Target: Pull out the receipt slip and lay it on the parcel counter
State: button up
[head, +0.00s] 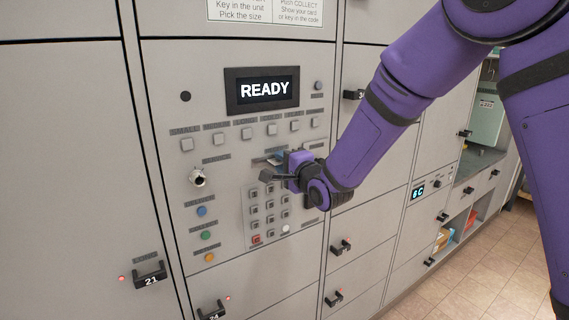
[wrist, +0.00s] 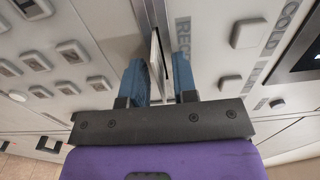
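The receipt slip (wrist: 155,48) shows in the wrist view as a thin white edge sticking out of a slot beside a label that starts "REC". My gripper (wrist: 159,65) has its two blue fingers on either side of the slip, with a gap visible between them. In the head view my gripper (head: 274,162) is at the control panel, below the row of square buttons and above the keypad; it hides the slip there. The parcel counter appears to be the grey-green surface (head: 483,160) in the recess at the far right.
The READY screen (head: 262,89) is above my gripper and the keypad (head: 268,213) is just below it. Locker handles, such as handle 21 (head: 149,275), stick out from the doors. Tiled floor (head: 480,270) is free at the lower right.

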grip_shut()
jog(key=v, duration=0.9)
dwell(1.1)
